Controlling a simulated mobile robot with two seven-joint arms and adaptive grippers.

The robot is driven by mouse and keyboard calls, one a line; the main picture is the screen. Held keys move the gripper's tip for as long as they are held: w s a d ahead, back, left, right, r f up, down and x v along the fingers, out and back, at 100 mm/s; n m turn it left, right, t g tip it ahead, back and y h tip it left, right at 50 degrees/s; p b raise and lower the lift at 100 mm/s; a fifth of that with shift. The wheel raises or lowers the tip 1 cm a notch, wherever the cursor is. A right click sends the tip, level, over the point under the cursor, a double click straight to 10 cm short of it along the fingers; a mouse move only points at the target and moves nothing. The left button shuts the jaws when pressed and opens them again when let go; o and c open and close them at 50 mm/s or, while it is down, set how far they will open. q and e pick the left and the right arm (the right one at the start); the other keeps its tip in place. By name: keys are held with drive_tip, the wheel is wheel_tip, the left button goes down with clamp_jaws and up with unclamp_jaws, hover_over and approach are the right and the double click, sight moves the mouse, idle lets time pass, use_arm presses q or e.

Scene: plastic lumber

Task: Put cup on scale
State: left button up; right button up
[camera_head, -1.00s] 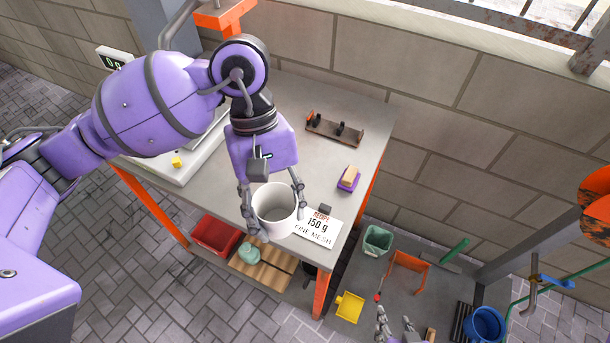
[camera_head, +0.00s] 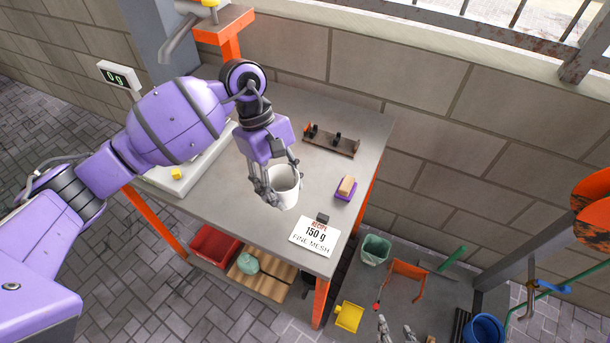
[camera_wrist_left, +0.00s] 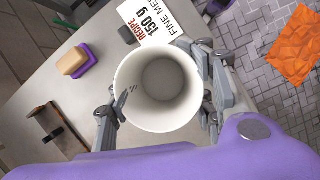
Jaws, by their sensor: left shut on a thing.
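The white cup (camera_head: 287,195) is held upright over the table by my left gripper (camera_head: 281,184). The fingers are shut on its two sides. In the left wrist view the empty cup (camera_wrist_left: 158,90) sits between the fingertips (camera_wrist_left: 160,100). I cannot tell how far its base is above the tabletop. The scale (camera_head: 176,184) is at the table's left side, partly hidden behind my left arm. Its display (camera_head: 117,76) reads 0 g. My right gripper (camera_head: 396,334) is at the bottom edge, partly cut off, its fingers apart and empty.
The recipe card (camera_head: 315,235) lies at the table's front right corner. A sponge on a purple holder (camera_head: 346,188) and a long rack (camera_head: 331,140) are toward the back right. The grey tabletop (camera_head: 245,215) is clear between the cup and the scale.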

sight(283, 189)
use_arm(q)
drive_tip(key=shift+w+a+f, duration=0.15)
drive_tip(key=shift+w+f, duration=0.5)
drive_tip(key=shift+f, duration=1.8)
